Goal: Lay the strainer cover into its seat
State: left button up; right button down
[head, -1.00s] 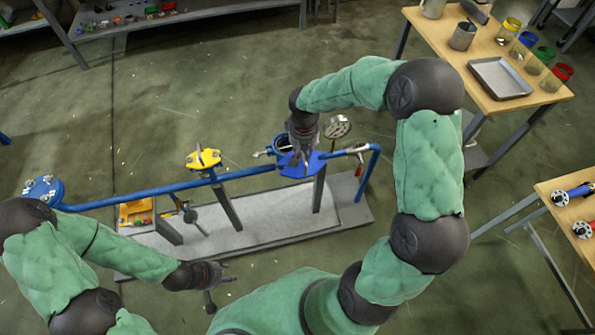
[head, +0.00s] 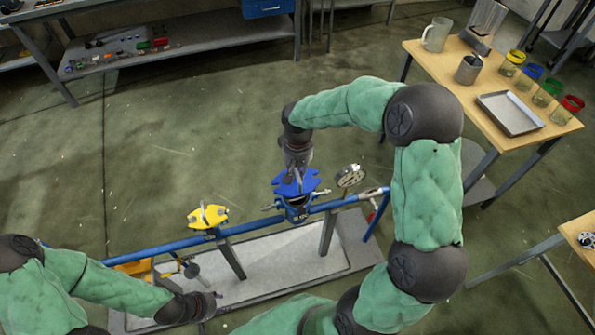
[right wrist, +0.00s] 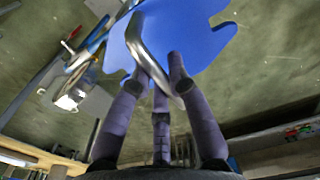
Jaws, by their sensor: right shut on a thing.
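The strainer cover (head: 297,182) is a blue lobed plate with a bent metal handle (right wrist: 150,50), seen close in the right wrist view. My right gripper (head: 297,166) is shut on that handle, its fingers (right wrist: 162,88) around the bar. The blue strainer body (head: 298,212) sits in the pipe line under the cover in the head view. A dark gap shows between them, so the cover appears raised and tilted; the seat is mostly hidden. My left gripper (head: 213,301) is low at the left, away from the cover; its fingers are too small to read.
A pressure gauge (head: 350,176) stands just right of the strainer. A wooden table (head: 430,65) with a tray (head: 509,114) and jars is at upper right.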

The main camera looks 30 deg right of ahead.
aim_at(297, 184)
jog(key=shift+r, duration=0.1)
jog(key=shift+f+b, duration=1.65)
jog(key=shift+f, duration=1.25)
jog(key=shift+f+b, duration=0.55)
jog(key=shift+f, duration=0.25)
dwell(0.5)
jog(key=c, duration=1.1)
grip_release()
jog(key=shift+s+f, duration=0.1)
jog(key=shift+f, duration=0.05)
notch_tip(297, 184, up, 12)
jog(key=shift+r, duration=0.1)
